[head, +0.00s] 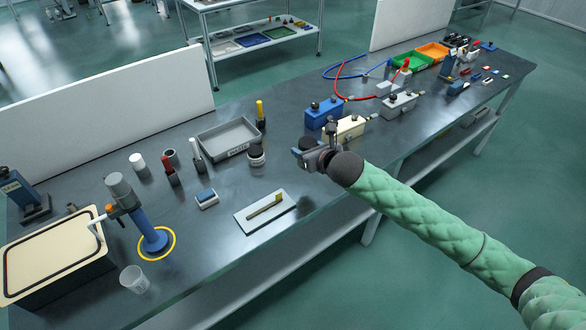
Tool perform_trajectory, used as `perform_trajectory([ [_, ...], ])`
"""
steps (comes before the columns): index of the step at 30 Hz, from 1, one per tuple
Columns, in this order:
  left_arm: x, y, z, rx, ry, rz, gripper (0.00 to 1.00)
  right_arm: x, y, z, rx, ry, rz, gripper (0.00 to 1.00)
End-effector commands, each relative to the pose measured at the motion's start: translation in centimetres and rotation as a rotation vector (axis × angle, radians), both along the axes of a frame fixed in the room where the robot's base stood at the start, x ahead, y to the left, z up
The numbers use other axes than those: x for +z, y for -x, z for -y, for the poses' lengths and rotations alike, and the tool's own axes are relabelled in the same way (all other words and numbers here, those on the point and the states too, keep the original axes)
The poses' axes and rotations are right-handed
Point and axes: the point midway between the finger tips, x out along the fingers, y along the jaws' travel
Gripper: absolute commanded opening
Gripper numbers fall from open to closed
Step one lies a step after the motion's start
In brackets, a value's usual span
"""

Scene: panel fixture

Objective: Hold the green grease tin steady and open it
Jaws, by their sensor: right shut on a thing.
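I cannot make out a green grease tin in the head view. My right gripper (308,156) is above the middle of the table near its front edge, with its fingers towards the left. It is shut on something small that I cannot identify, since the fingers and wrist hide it. A small jar with a dark lid (256,154) stands upright on the table to the left of this gripper, apart from it. My left gripper is not in view.
Blue (322,115), cream (353,128) and grey boxes (399,104) stand beyond my right gripper. A green bin (411,62) is farther back.

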Motion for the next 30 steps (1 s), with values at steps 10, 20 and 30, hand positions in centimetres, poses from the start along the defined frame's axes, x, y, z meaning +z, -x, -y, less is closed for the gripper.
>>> perform_trajectory([
  [10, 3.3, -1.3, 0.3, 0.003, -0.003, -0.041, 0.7, 0.7, -3.5, 5.4, -0.194, 0.0, 0.0, 0.0],
  [20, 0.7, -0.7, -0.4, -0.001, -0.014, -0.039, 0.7, -1.3, -5.3, 2.6, -0.203, -0.003, -0.002, 0.0],
  [30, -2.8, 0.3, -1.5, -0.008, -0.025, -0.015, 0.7, -4.2, -7.7, -1.5, -0.202, -0.002, -0.001, 0.0],
])
